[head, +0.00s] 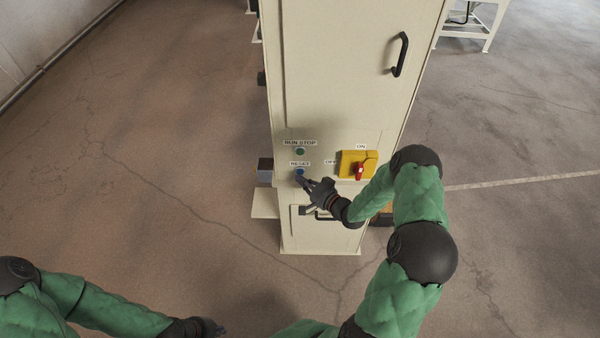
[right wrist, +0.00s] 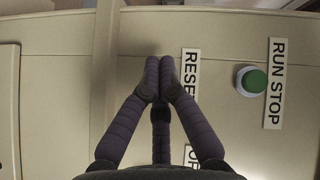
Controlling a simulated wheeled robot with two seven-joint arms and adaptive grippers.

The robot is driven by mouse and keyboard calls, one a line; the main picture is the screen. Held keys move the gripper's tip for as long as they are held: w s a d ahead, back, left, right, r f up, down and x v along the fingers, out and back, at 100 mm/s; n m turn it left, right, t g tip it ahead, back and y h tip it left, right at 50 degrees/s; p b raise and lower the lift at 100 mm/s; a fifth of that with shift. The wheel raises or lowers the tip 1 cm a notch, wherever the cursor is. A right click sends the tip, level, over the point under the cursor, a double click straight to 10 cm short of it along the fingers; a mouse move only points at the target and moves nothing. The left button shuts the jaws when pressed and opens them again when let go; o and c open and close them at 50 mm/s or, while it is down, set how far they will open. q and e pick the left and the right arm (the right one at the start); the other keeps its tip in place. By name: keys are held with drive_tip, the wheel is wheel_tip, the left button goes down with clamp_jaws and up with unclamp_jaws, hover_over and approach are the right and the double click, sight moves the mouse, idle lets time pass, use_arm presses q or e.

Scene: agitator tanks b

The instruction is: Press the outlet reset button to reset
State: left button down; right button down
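The blue reset button (head: 299,172) sits on the front of a cream cabinet (head: 345,70), just under a RESET label (head: 300,163). My right gripper (head: 301,181) is at the button's lower edge in the head view. In the right wrist view its fingers (right wrist: 159,75) are drawn together, with tips beside the RESET label (right wrist: 190,80); they hide the button there. Whether the tips touch the button I cannot tell. Nothing shows between the fingers. My left gripper (head: 212,327) is low at the bottom edge, away from the cabinet, and its fingers are too small to read.
A green RUN STOP button (head: 300,151) is just above the reset button; it also shows in the right wrist view (right wrist: 251,81). A yellow switch with a red knob (head: 358,166) is to the right. A black handle (head: 400,55) sticks out higher up. Floor left of the cabinet is clear.

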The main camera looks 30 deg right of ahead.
drive_tip(key=shift+s+a, duration=0.15)
drive_tip(key=shift+s, duration=0.05)
drive_tip(key=s, duration=0.1)
drive_tip(key=s+a, duration=0.1)
drive_tip(key=s+a+p, duration=0.1)
drive_tip(key=s, duration=0.1)
drive_tip(key=shift+s+a, duration=0.1)
drive_tip(key=shift+a, duration=0.15)
idle(0.4)
drive_tip(key=shift+a, duration=0.1)
idle(0.5)
drive_tip(key=s+a+f+n+g, duration=0.3)
drive_tip(key=s+a+f+g, duration=0.2)
drive_tip(key=a+f+g, duration=0.6)
drive_tip(key=s+a+f+n+g, duration=0.1)
drive_tip(key=s+a+n+g, duration=0.1)
drive_tip(key=s+a, duration=0.3)
drive_tip(key=s+a+f+n+g, duration=0.1)
drive_tip(key=s+a, duration=0.5)
drive_tip(key=s, duration=0.6)
drive_tip(key=shift+s+n+g, duration=0.15)
drive_tip(key=shift+n+g, duration=0.25)
drive_tip(key=shift+g, duration=0.5)
drive_tip(key=shift+a, duration=0.1)
